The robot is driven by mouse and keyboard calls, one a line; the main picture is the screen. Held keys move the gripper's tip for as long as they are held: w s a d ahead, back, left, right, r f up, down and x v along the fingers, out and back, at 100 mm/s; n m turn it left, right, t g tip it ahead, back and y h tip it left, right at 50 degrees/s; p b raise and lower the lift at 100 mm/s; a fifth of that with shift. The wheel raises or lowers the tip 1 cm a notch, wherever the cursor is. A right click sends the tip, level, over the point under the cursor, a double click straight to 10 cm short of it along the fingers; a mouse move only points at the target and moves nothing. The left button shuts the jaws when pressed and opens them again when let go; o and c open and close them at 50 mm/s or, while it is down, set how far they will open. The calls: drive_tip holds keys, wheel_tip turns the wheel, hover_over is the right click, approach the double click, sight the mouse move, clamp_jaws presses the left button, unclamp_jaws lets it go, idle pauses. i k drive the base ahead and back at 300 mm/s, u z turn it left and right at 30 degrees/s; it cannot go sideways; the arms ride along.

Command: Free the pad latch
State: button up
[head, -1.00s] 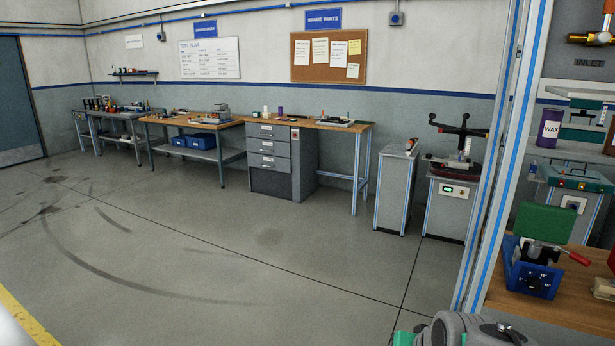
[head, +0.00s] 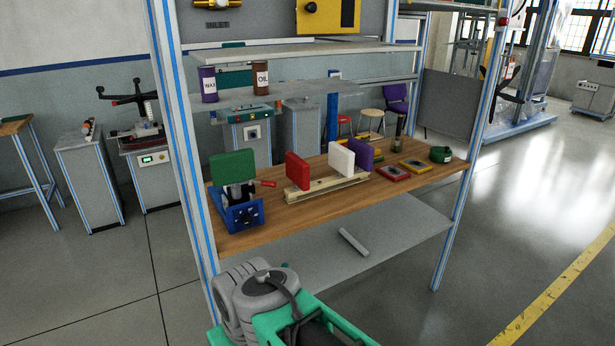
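A blue fixture (head: 243,214) with a dial on its front stands at the left end of the wooden bench shelf (head: 300,215). A green pad (head: 233,166) stands upright on top of it. A lever with a red handle (head: 264,183) sticks out to the right below the pad. I cannot make out which part is the latch or whether it is engaged. My own arm links, grey and green, show at the bottom, in front of the shelf. My gripper is not in view.
Red, white and purple pads (head: 341,158) stand on a wooden rack right of the fixture. WAX (head: 209,84) and OIL (head: 261,78) cans stand on the upper shelf. Blue-edged frame posts (head: 183,150) bound the bench. Open floor (head: 110,285) lies to the left.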

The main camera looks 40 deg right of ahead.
sight(263, 183)
drive_tip(key=z, duration=0.6)
drive_tip(key=k, duration=0.6)
drive_tip(key=u, duration=1)
drive_tip(key=i, duration=1.55)
drive_tip(key=z, duration=0.65)
